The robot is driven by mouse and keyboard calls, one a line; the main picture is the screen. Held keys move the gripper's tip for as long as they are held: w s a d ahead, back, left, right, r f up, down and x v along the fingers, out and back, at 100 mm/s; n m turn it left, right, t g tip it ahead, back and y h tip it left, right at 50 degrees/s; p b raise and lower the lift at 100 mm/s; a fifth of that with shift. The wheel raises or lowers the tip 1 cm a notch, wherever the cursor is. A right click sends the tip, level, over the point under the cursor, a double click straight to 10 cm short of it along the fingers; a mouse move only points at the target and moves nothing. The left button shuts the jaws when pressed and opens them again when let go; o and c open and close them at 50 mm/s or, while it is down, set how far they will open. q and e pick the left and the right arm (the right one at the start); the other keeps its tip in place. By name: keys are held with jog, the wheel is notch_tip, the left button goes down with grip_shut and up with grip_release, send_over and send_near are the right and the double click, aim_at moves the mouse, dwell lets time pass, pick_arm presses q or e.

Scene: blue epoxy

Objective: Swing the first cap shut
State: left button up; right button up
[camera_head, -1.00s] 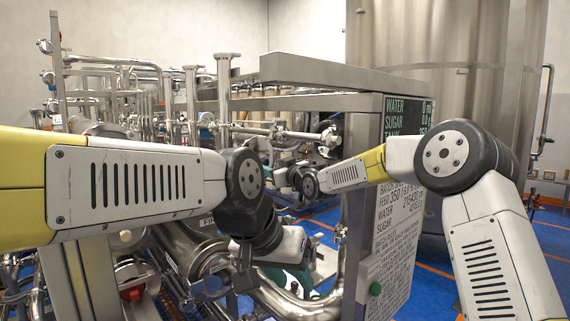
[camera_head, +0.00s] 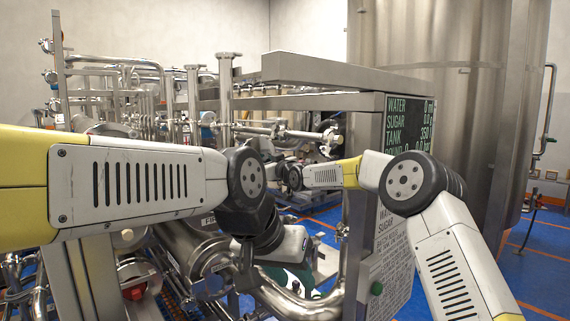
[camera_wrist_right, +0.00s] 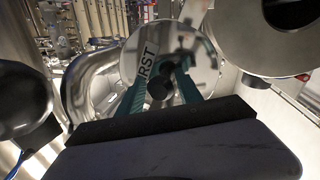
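In the right wrist view, the round, shiny first cap (camera_wrist_right: 128,62) faces me, with the letters "RST" showing. A dark round knob (camera_wrist_right: 160,86) stands out from it. My right gripper (camera_wrist_right: 161,76) has its teal fingers on either side of the knob, apart from each other; I cannot tell whether they touch it. In the head view, the right arm reaches into the pipework, and its gripper is mostly hidden behind my left arm. My left gripper (camera_head: 300,274) hangs low over the pipes, its teal fingers partly hidden.
A steel cabinet with a display panel (camera_head: 409,122) stands close to my right arm. A large tank (camera_head: 445,60) rises behind it. Shiny curved pipes (camera_head: 300,305) lie under my left gripper. A round metal flange (camera_wrist_right: 235,45) is at the upper right of the wrist view.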

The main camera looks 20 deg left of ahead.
grip_shut()
dwell(1.2)
